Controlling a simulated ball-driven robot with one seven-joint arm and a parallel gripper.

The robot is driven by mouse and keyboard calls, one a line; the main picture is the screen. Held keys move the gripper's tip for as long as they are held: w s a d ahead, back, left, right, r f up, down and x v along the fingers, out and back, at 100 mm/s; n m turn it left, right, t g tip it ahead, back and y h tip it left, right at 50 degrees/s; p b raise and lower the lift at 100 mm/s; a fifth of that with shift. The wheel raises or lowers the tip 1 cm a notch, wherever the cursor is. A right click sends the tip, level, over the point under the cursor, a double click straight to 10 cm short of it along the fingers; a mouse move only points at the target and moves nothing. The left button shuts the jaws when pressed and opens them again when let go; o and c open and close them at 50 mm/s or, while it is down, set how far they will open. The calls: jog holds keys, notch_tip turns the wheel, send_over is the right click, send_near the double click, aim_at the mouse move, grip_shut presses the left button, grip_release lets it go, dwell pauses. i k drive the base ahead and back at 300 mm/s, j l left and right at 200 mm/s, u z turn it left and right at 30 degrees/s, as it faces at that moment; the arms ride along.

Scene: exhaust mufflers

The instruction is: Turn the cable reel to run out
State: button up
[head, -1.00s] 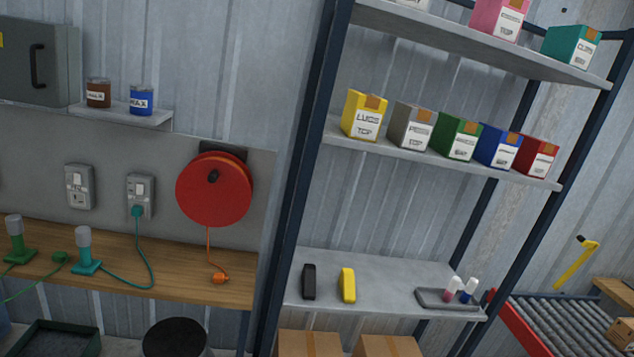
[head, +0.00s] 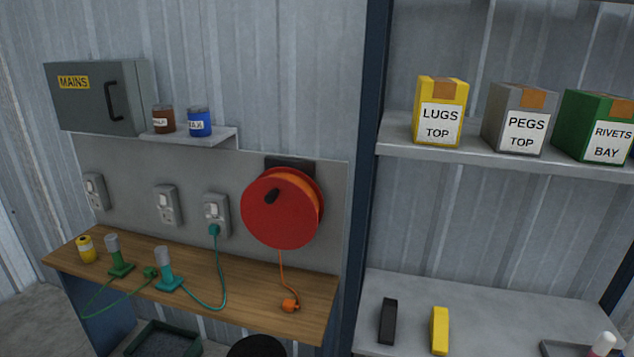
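The cable reel (head: 281,212) is a red disc on the grey wall panel, above the right end of the wooden bench. A length of orange cable hangs down to an orange plug (head: 290,305) on the bench. My gripper is not in view, so its distance from the reel does not show.
The wooden bench (head: 200,290) holds green and teal plug-in items and a yellow can. A dark shelf post (head: 366,150) stands close right of the reel. Shelves hold labelled boxes. A grey mains box (head: 98,97) hangs at upper left.

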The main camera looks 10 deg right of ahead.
aim_at(284, 207)
jog(key=i+j, duration=0.1)
jog(key=i, duration=0.6)
jog(key=i+j, duration=0.1)
jog(key=i, duration=0.55)
jog(key=i+j+z, duration=0.1)
jog(key=i, duration=0.6)
